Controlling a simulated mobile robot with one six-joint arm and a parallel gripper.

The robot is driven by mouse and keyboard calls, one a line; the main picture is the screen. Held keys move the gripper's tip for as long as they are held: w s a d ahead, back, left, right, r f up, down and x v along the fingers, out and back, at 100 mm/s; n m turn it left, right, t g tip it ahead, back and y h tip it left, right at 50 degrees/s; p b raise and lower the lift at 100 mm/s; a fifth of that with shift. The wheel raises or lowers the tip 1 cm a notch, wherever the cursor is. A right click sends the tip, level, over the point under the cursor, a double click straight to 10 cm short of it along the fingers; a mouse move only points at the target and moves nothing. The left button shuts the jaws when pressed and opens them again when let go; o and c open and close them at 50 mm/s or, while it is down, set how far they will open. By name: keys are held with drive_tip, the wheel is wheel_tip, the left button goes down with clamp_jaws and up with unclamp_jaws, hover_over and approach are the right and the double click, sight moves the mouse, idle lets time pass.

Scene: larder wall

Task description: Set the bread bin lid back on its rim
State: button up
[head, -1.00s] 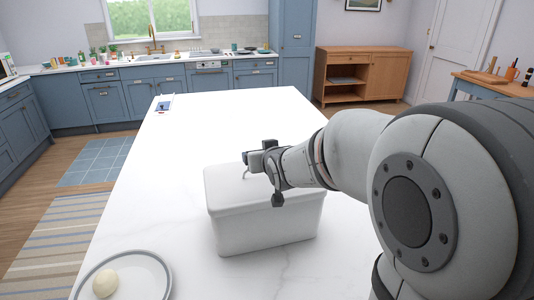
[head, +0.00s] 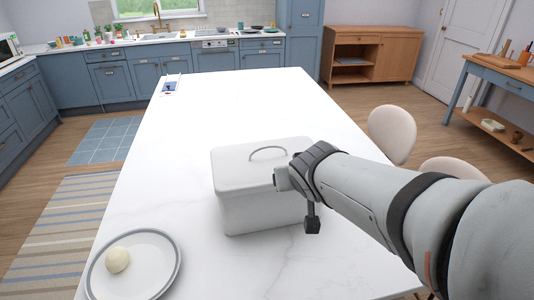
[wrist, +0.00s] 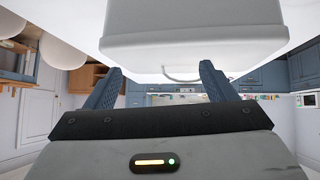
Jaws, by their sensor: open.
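The white bread bin (head: 255,212) stands on the white table. Its pale lid (head: 235,166) lies on top and looks level on the rim, with no gap that I can make out; its right side is partly hidden by my arm. The metal loop handle (head: 268,149) stands up from the lid. My gripper (head: 280,178) is at the bin's right side, apart from the handle. In the wrist view, upside down, my open, empty gripper (wrist: 160,72) points toward the lid (wrist: 195,50), with the handle (wrist: 183,77) beyond the fingertips.
A grey-rimmed plate (head: 100,285) with a pale round item (head: 117,260) is at the table's near left. A small blue-and-white item (head: 170,86) lies at the far left. Pale chairs (head: 392,133) stand right of the table. The tabletop behind the bin is clear.

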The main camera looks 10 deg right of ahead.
drive_tip(key=s+f+g, duration=0.2)
drive_tip(key=s+g, duration=0.1)
drive_tip(key=s, duration=0.3)
drive_tip(key=s+a+f+g+y, duration=0.1)
drive_tip(key=s+f+g, duration=0.1)
drive_tip(key=s, duration=0.5)
drive_tip(key=shift+a+n+g, duration=0.3)
drive_tip(key=shift+g, duration=0.2)
drive_tip(key=shift+w, duration=0.1)
